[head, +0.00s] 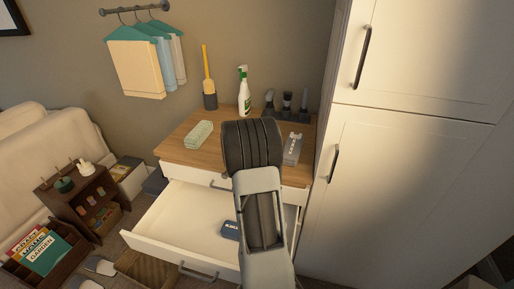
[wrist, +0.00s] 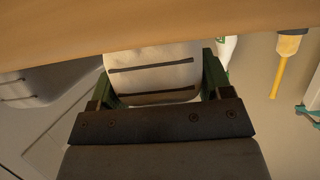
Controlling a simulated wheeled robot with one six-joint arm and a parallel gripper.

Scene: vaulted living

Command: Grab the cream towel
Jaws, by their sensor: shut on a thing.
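The cream towel (wrist: 152,82), with dark stripes, sits between the two dark green fingers of my gripper (wrist: 158,78) in the wrist view. My gripper is shut on it, a finger at each side. The wooden dresser top (wrist: 110,30) fills the upper part of the wrist view, close to the towel; I cannot tell if they touch. In the head view my arm hides the gripper and the towel above the dresser top (head: 180,147).
An open drawer (head: 165,222) juts out below, holding a dark blue item (head: 230,229). A tall white cabinet (head: 395,170) stands right.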

